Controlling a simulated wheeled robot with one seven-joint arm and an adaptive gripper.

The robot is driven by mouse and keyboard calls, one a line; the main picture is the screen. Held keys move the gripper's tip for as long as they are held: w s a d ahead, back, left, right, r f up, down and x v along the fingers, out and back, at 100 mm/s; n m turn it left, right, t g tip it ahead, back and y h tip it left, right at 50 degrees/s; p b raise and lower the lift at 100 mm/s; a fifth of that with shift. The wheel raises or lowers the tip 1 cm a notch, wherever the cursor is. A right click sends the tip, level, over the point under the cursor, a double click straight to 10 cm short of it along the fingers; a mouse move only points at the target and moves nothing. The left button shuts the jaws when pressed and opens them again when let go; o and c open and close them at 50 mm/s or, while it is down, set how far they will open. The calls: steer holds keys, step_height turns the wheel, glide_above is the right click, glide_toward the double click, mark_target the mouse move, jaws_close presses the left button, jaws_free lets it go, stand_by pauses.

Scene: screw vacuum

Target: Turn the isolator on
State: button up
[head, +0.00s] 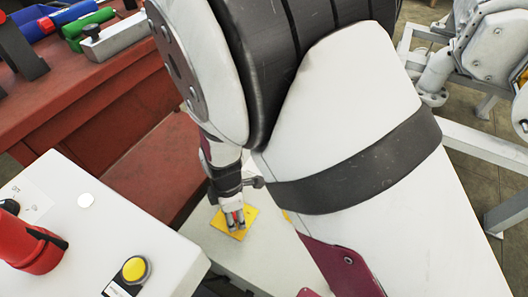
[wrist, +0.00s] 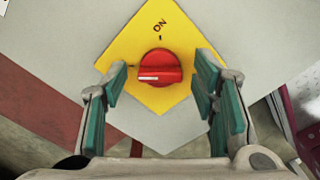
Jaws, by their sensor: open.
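The isolator's red knob (wrist: 160,66) sits on a yellow plate (wrist: 180,22) in the wrist view. The plate reads "ON" at its top, with a tick below the word and another tick at the left. The knob's grip bar lies roughly crosswise, its white mark at the left part. My gripper (wrist: 161,72) is open, one teal-padded finger on each side of the knob, with gaps visible between pads and knob. In the head view my gripper (head: 235,219) is over the yellow plate (head: 247,222), and the knob is mostly hidden by the fingers.
A white control box with a yellow button (head: 134,269) and a red part (head: 34,243) stands at the lower left. A red workbench (head: 75,90) holds tools at the upper left. White framed machinery (head: 440,75) stands at the right. My arm covers the middle.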

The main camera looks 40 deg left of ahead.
steer(key=c, duration=1.2)
steer(key=shift+o, duration=0.2)
steer(key=shift+m, duration=0.4)
steer(key=m+p, duration=0.2)
steer(key=m, duration=0.1)
steer(key=shift+r+m, duration=0.1)
steer(key=shift+m, duration=0.3)
steer(key=m+p, duration=0.1)
steer(key=m, duration=0.3)
steer(key=shift+m+p, duration=0.3)
steer(key=shift+p, duration=0.05)
steer(key=m+p, duration=0.1)
steer(key=m, duration=0.3)
steer(key=shift+p, duration=0.3)
steer(key=shift+m+p, duration=0.7)
steer(key=shift+m, duration=1.8)
